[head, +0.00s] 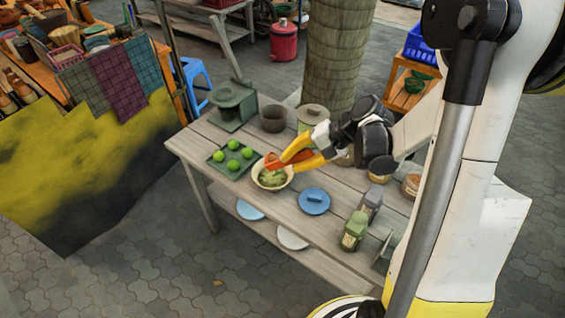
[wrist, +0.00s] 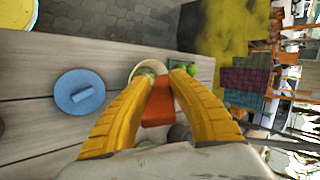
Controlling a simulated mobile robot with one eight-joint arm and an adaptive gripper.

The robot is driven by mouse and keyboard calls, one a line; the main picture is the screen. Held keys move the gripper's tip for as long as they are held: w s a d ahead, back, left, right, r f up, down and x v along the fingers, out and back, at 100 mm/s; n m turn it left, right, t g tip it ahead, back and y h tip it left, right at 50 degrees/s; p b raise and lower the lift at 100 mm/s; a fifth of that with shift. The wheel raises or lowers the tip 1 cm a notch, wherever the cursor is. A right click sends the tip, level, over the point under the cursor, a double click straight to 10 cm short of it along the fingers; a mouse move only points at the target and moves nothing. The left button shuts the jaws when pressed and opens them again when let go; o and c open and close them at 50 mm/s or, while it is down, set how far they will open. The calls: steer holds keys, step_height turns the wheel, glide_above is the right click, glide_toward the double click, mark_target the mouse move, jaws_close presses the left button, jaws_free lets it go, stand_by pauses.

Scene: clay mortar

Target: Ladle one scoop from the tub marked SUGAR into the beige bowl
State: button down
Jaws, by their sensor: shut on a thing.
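My gripper (head: 284,162) has its yellow fingers closed on an orange-red handle (head: 272,161), presumably the ladle's. The handle also shows between the fingers in the wrist view (wrist: 158,104). Its scooping end cannot be made out. The beige bowl (head: 286,183) stands on the wooden table with green stuff in it. The handle and fingertips are over its far rim; whether they touch it is unclear. The bowl shows partly behind the fingers in the wrist view (wrist: 138,68). Small tubs (head: 379,179) (head: 411,185) stand right of my gripper; no SUGAR marking is readable.
A green tray (head: 218,166) of several green fruits is left of the bowl. Pots (head: 273,118) (head: 313,114) stand behind, near a tree trunk (head: 339,60). The front left tabletop is bare.

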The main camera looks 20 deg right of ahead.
steer(key=shift+s+d+f+t+y+b, duration=0.45)
steer(key=shift+f+y+b, duration=0.3)
steer(key=shift+b, duration=0.8)
steer(key=shift+s+d+f+t+y+b, duration=0.2)
steer(key=shift+d+f+t+y+b, duration=0.35)
steer(key=shift+b, duration=1)
steer(key=shift+s+d+f+t+y+b, duration=0.35)
steer(key=shift+f+t+y+b, duration=0.4)
steer(key=shift+b, duration=0.8)
steer(key=shift+f, duration=0.1)
